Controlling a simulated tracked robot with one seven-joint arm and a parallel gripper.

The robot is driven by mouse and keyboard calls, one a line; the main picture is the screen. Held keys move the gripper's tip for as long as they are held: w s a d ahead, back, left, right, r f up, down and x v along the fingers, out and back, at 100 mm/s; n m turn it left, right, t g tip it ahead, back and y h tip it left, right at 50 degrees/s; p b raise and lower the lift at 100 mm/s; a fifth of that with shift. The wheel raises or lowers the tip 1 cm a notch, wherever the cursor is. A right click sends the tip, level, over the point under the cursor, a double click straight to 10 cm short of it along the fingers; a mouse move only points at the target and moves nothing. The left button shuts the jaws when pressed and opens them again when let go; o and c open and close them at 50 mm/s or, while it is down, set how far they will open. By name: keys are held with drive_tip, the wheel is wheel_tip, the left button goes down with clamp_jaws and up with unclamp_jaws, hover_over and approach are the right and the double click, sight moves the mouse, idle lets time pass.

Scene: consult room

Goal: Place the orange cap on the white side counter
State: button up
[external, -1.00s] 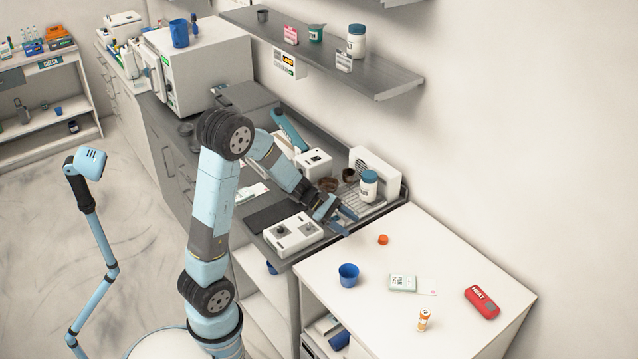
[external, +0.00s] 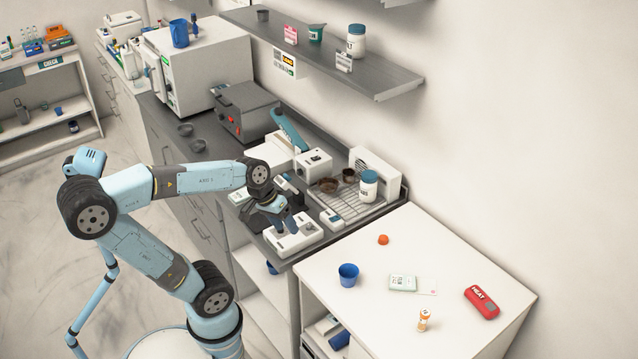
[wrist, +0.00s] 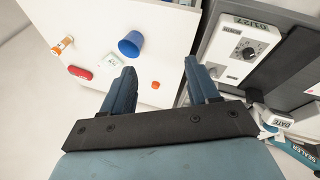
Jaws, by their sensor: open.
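The orange cap (external: 383,240) lies on the white side counter (external: 360,315), near its back left edge. It also shows in the wrist view (wrist: 155,85), between and beyond my fingertips. My gripper (external: 287,226) is open and empty. It is over the white device with a dial (external: 305,240) on the dark bench, left of the side counter and apart from the cap. In the wrist view my two fingers (wrist: 160,72) stand spread with nothing between them.
On the side counter are a blue cup (external: 348,275), a small white box (external: 402,283), an orange pill bottle (external: 424,320) and a red pack (external: 482,302). A white jar with a blue lid (external: 368,188) stands on a rack (external: 345,205). A shelf (external: 330,55) overhangs the bench.

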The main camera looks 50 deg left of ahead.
drive_tip(key=s+a+r+m+t+y, duration=0.1)
drive_tip(key=s, duration=0.1)
drive_tip(key=s+a+r+m+t+y, duration=0.1)
drive_tip(key=s+a+m, duration=0.1)
drive_tip(key=shift+a+r+y, duration=0.2)
drive_tip(key=shift+r+y, duration=0.2)
